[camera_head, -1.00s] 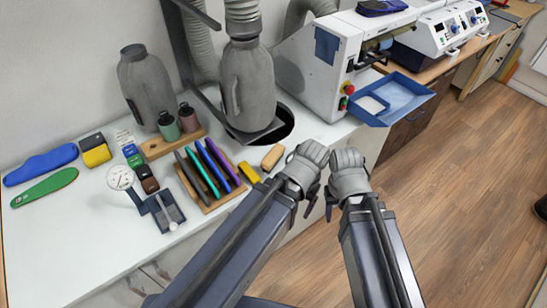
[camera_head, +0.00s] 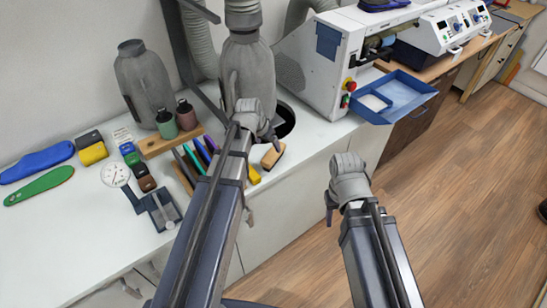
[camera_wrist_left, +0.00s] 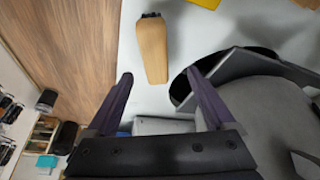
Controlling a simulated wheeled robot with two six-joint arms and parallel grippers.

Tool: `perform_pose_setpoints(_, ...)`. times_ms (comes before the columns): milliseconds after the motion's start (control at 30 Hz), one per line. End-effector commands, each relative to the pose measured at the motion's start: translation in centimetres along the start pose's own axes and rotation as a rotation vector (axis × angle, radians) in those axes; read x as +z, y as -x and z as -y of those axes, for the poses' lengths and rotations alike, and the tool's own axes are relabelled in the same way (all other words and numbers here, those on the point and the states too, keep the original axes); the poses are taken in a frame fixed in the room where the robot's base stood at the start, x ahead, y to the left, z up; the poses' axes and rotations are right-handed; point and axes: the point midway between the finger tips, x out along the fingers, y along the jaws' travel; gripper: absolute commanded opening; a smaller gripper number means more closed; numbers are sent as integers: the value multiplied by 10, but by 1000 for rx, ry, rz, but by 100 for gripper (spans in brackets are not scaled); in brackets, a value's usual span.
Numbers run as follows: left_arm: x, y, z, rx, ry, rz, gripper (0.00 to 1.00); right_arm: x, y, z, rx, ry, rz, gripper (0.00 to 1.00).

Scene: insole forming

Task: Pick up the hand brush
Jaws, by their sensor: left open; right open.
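The hand brush (camera_head: 272,155) is a light wooden block with a dark end, lying near the front edge of the white worktop. In the left wrist view the brush (camera_wrist_left: 153,50) lies ahead of my left gripper (camera_wrist_left: 160,76), roughly between the lines of its two spread fingers. My left gripper (camera_head: 268,134) is open and empty, just behind the brush in the head view; I cannot tell its height above the worktop. My right gripper (camera_head: 331,203) is open and empty, out in front of the worktop edge.
A grey bottle-shaped form (camera_head: 240,70) stands by a dark round hole (camera_head: 286,120), close to my left gripper. A yellow block (camera_head: 254,176) and a rack of coloured tools (camera_head: 184,176) lie left of the brush. A blue tray (camera_head: 400,95) juts out at right.

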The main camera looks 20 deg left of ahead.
Motion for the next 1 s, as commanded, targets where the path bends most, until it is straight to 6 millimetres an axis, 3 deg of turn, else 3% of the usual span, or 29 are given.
perform_pose_setpoints(200,1,-23,-1,0,0,1,88,-1,-22,2,0,0,0,50)
perform_pose_setpoints(533,1,-32,-2,0,1,2,88,-2,-29,3,0,0,0,50)
perform_pose_setpoints(833,1,-70,-8,1,-1,2,88,-4,-64,6,0,0,0,50)
perform_pose_setpoints(1000,0,-77,-8,0,0,2,88,-4,-71,7,0,0,0,50)
